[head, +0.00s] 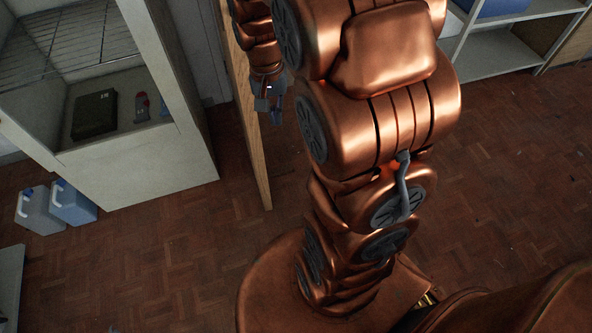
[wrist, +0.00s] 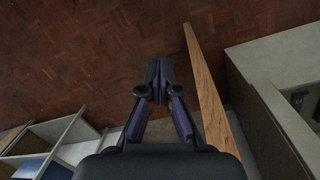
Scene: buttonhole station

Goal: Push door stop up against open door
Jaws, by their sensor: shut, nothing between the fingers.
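The open door (head: 256,150) is seen nearly edge-on in the head view, as a narrow wooden strip standing between the white cabinet and my arm. In the wrist view the door (wrist: 207,100) runs along the right of my gripper. My gripper (wrist: 158,72) is shut and empty, its fingers together over the floor, with a small gap to the door. In the head view my gripper (head: 268,104) hangs beside the door, partly overlapping its edge in the picture. I cannot make out the door stop in either view; my arm hides part of the floor.
A white cabinet (head: 140,165) with a wire rack stands left of the door. Two jugs (head: 72,204) stand on the floor at its left. A white shelf unit (head: 490,55) is at upper right. The brown parquet floor (head: 510,150) on the right is clear.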

